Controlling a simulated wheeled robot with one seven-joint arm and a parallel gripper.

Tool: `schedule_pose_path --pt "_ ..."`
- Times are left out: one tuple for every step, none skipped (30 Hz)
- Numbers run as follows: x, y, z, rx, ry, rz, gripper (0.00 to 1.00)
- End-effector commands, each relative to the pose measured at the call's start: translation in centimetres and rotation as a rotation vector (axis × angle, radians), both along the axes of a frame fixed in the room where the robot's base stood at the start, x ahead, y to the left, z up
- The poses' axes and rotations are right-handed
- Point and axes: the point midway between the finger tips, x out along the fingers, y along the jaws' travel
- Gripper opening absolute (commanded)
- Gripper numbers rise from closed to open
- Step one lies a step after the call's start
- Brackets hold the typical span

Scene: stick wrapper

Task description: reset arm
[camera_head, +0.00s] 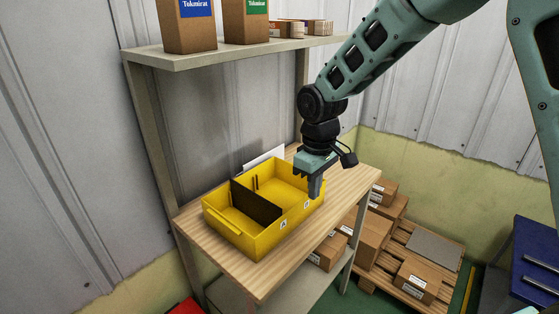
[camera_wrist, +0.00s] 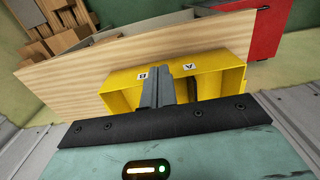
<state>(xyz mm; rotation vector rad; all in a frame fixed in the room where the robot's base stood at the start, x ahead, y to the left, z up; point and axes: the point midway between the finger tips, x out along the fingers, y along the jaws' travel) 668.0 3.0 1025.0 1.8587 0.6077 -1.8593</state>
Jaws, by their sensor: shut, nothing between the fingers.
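My gripper (camera_head: 315,192) is shut and empty. In the head view it points down at the right end of the yellow bin, over or just beside its rim; I cannot tell the exact gap. The yellow bin (camera_head: 262,243) stands on the wooden table and is split by a black divider (camera_head: 257,203). Two thin brown sticks stand in the bin's far compartment. In the wrist view my gripper's closed fingers (camera_wrist: 158,88) reach across the yellow bin (camera_wrist: 218,78), between the labels A and B on its wall.
The wooden table (camera_head: 262,285) has free room at its front and right. A shelf (camera_head: 190,61) above holds boxes. Cardboard boxes (camera_head: 372,238) stand on a pallet at right. A blue container (camera_head: 535,265) is at far right, and a red thing (camera_wrist: 265,30) shows in the wrist view.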

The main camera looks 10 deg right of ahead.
Motion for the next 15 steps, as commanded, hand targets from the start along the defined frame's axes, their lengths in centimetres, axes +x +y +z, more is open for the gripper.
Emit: schedule_pose_path --pt "-0.1 0.1 0.1 0.001 -0.001 0.001 0.0" --pt "-0.4 0.4 0.3 0.003 0.0 0.003 0.0" --pt "-1.1 0.9 0.7 0.006 -0.002 0.006 0.0" --pt "-1.9 1.4 1.1 0.01 -0.002 0.009 0.0" --pt "-2.8 2.0 1.6 0.014 -0.004 0.013 0.0" --pt "-4.4 3.0 2.3 0.02 -0.004 0.02 0.0" --pt "-5.9 3.7 2.8 0.025 -0.003 0.025 0.0" --pt "-7.4 4.4 3.4 0.03 -0.002 0.029 0.0" --pt "-9.7 5.2 4.0 0.035 0.0 0.035 0.0" --pt "-11.5 5.7 4.5 0.039 -0.001 0.038 0.0" --pt "-13.2 6.2 4.9 0.043 -0.001 0.041 0.0" --pt "-15.5 6.6 5.3 0.047 0.001 0.045 0.0" --pt "-17.1 6.8 5.6 0.049 0.001 0.045 0.0" --pt "-18.7 6.9 5.8 0.05 0.001 0.047 0.0" --pt "-20.6 7.0 6.0 0.052 0.001 0.049 0.0"
